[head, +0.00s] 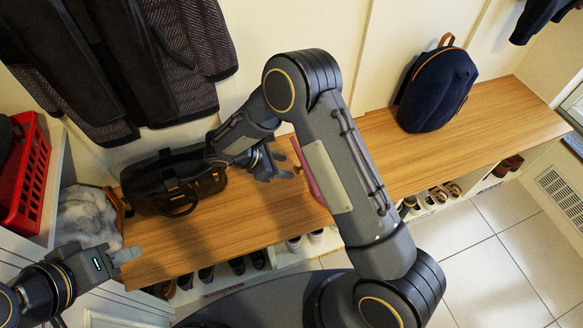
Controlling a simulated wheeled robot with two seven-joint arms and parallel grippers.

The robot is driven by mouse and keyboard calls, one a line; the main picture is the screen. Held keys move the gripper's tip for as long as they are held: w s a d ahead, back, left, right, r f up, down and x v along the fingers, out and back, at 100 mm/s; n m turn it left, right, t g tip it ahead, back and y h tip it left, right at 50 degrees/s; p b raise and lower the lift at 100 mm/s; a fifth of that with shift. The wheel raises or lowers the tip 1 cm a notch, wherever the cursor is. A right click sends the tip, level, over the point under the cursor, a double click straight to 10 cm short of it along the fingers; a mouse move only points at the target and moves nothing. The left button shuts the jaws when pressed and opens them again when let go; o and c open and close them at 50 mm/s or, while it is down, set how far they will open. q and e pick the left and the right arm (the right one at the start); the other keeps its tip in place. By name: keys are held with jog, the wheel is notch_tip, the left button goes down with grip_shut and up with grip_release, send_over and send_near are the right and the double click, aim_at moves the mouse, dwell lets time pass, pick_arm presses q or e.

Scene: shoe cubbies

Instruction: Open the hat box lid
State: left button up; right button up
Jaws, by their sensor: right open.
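A narrow strip of a pinkish-red thing (303,163), perhaps the hat box, shows on the wooden bench top beside my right forearm. The arm hides most of it, so I cannot tell its shape or whether its lid is open or shut. My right gripper (284,166) is open above the bench, just left of this red strip; I cannot tell whether they touch. My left gripper (126,255) is at the lower left, by the front left corner of the bench and well away from the red thing. Its finger opening is not clear.
A black handbag (165,185) stands on the left of the wooden bench (240,220). A navy backpack (437,90) leans at the right. Shoes fill cubbies below. Dark coats (170,60) hang above; a red crate (28,175) is far left. Bench space between backpack and arm is clear.

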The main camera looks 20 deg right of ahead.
aim_at(301, 168)
jog(key=shift+x, duration=2)
jog(key=shift+d, duration=0.1)
grip_shut()
